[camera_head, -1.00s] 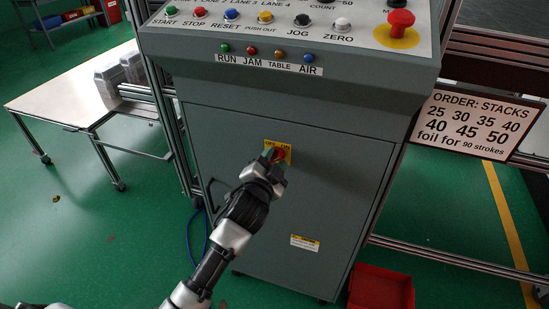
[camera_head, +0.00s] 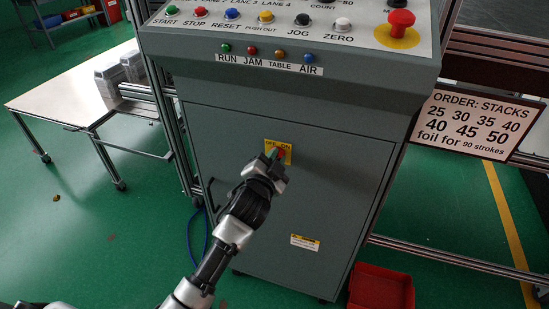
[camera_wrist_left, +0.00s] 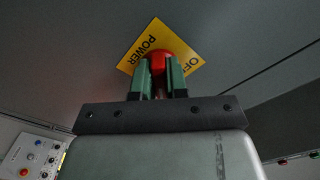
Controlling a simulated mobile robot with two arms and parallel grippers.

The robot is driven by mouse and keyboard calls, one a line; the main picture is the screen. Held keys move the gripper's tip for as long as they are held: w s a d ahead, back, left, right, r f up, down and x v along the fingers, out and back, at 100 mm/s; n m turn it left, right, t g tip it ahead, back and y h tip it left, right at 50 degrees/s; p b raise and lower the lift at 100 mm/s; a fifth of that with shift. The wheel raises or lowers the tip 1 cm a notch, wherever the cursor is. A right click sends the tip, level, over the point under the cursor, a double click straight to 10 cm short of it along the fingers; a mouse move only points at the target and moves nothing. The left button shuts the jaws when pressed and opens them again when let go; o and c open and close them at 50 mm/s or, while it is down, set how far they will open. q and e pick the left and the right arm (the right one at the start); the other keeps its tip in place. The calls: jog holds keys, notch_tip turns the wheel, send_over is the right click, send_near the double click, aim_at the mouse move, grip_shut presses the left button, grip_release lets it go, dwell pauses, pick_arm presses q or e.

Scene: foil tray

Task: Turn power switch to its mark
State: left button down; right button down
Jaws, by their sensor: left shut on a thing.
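The power switch is a red knob on a yellow plate (camera_head: 286,146) on the front door of the grey cabinet. The plate reads OFF and ON at its top in the head view. In the left wrist view, the red knob (camera_wrist_left: 157,57) sits between the two green-tipped fingers of my left gripper (camera_wrist_left: 160,72), and POWER shows on the yellow plate (camera_wrist_left: 140,50). My left gripper (camera_head: 274,158) is shut on the knob. It hides the lower plate and most of the knob in the head view. My right gripper is not in view.
The control panel (camera_head: 350,42) with push buttons and a red emergency button (camera_head: 401,20) overhangs the cabinet door (camera_head: 330,190). A red bin (camera_head: 382,288) stands on the floor at the lower right. A pale table (camera_head: 75,95) stands at left.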

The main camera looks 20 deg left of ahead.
pick_arm(q)
jog(key=n+p, duration=0.1)
jog(key=n, duration=0.3)
jog(key=shift+r+p, duration=0.1)
jog(key=shift+p, duration=0.25)
jog(key=n+p, duration=0.2)
jog(key=n, duration=0.3)
jog(key=shift+n+p, duration=0.3)
jog(key=shift+p, duration=0.05)
jog(key=n+p, duration=0.2)
jog(key=n, duration=0.2)
jog(key=shift+n+p, duration=0.55)
jog(key=shift+n, duration=1.55)
jog(key=c, duration=1.1)
grip_release()
jog(key=shift+c, duration=0.2)
